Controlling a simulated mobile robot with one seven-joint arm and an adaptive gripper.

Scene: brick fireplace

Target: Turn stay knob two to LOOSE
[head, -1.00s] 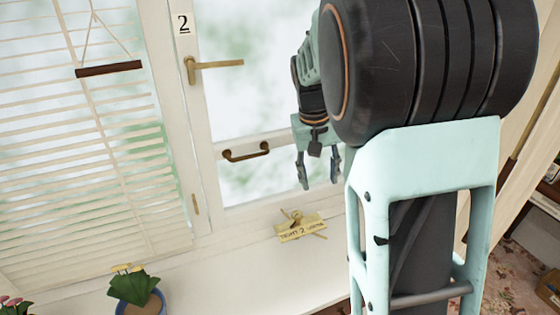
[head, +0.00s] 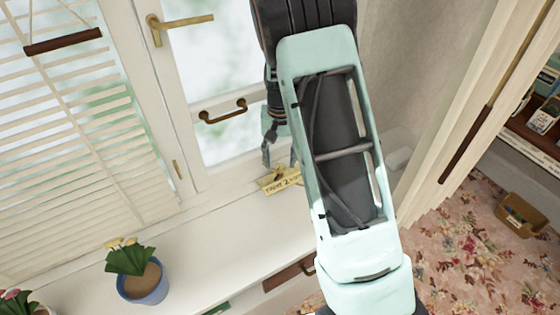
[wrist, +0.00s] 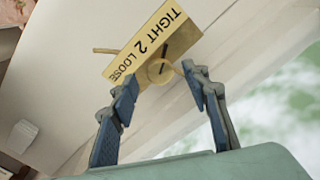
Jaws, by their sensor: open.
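Stay knob two is a small round brass knob (wrist: 160,71) beside a yellow plate (wrist: 141,42) lettered TIGHT 2 LOOSE, seen in the wrist view. A thin brass rod sticks out past the plate's left edge. In the head view the plate (head: 279,185) lies on the sill below the window, partly hidden by my arm. My gripper (wrist: 160,78) is open, with its fingertips on either side of the knob; I cannot tell whether they touch it. The knob's setting is unclear.
A brass pull handle (head: 222,112) and a lever handle (head: 178,26) are on the window above. A blue flowerpot (head: 146,284) stands on the sill at left, below a slatted blind (head: 80,140). The sill between pot and plate is clear.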

